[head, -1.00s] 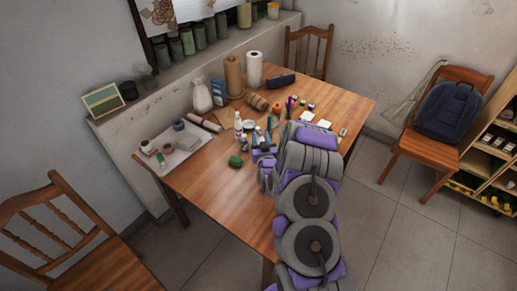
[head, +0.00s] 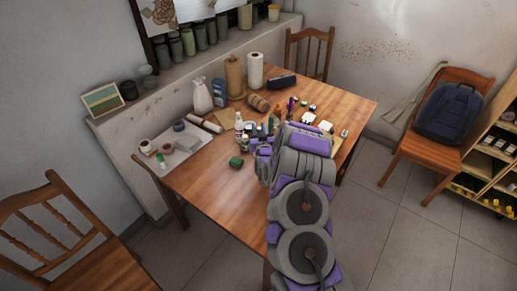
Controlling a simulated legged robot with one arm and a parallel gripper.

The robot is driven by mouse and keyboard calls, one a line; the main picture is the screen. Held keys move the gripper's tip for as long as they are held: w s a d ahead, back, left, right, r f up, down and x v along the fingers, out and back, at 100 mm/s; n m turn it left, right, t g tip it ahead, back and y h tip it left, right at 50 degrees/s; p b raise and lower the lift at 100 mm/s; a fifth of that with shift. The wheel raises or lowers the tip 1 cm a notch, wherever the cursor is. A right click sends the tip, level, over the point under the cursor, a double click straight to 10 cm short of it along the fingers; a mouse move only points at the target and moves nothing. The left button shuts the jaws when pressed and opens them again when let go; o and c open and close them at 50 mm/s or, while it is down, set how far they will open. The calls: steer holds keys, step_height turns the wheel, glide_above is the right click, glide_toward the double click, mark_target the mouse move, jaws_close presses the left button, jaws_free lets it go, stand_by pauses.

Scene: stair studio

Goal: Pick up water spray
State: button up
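A small white bottle (head: 239,121) stands upright on the wooden table (head: 207,180), among small craft items. It may be the water spray, but its nozzle is too small to make out. My gripper (head: 261,147) is over the table, to the right of and nearer than the white bottle, beside the small bottles and tubes. My arm hides part of the table behind it. The fingers are too small and overlapped to show whether they are open or shut.
A green block (head: 236,161) lies just left of my gripper. Paper rolls (head: 256,70), a blue item (head: 220,92) and a dark case (head: 282,82) stand behind. A tray (head: 186,155) with tape rolls is at left. The table's front left is bare. Chairs (head: 309,50) surround it.

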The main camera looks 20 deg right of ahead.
steer(key=shift+d, duration=0.1)
jaws_close()
